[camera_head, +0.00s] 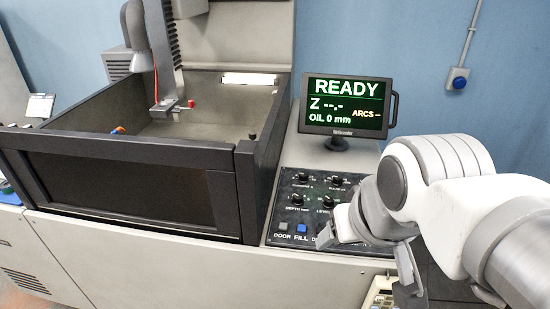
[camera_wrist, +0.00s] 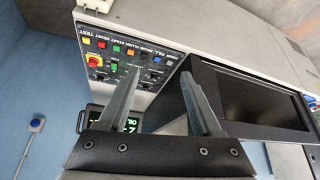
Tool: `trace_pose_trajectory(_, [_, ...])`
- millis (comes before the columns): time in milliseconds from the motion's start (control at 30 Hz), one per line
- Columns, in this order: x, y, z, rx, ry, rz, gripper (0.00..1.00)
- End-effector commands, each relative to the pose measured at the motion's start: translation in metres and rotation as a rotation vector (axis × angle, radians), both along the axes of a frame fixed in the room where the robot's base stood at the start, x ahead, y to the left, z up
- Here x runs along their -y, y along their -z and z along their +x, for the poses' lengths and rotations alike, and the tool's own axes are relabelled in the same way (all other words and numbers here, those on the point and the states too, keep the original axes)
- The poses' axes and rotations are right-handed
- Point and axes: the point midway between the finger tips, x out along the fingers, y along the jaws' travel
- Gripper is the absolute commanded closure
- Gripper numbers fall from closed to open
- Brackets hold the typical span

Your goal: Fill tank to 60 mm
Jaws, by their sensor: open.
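The tank (camera_head: 200,132) is an open grey box with a dark front window, at the left of the head view. The screen (camera_head: 347,104) reads READY, Z dashes and OIL 0 mm. On the control panel (camera_head: 275,205) are a LEVEL knob (camera_head: 326,203) and a blue button (camera_head: 301,228) labelled FILL. The blue button also shows in the wrist view (camera_wrist: 157,59), in a row of coloured buttons. My gripper (camera_wrist: 162,76) is open and empty. In the head view it is at the right front of the panel, hiding the labels and buttons right of FILL.
A grey DOOR button (camera_head: 282,226) sits left of FILL. A red-tipped holder (camera_head: 172,105) hangs inside the tank. A red knob on yellow (camera_wrist: 93,62) stands on the panel in the wrist view. The blue wall (camera_head: 425,45) lies behind.

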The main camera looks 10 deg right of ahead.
Motion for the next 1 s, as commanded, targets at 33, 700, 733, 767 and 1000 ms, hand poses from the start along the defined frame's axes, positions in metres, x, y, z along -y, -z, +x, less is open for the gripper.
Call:
trace_pose_trajectory(33, [0.0000,-0.0132,0.0001,0.000,0.000,0.000,0.34])
trace_pose_trajectory(700, [0.0000,-0.0177,0.0000,0.000,0.000,0.000,1.00])
trace_pose_trajectory(733, [0.0000,-0.0177,0.0000,0.000,0.000,0.000,1.00])
trace_pose_trajectory(767, [0.0000,-0.0177,0.0000,0.000,0.000,0.000,1.00])
trace_pose_trajectory(1000, [0.0000,-0.0178,0.0001,0.000,0.000,0.000,1.00])
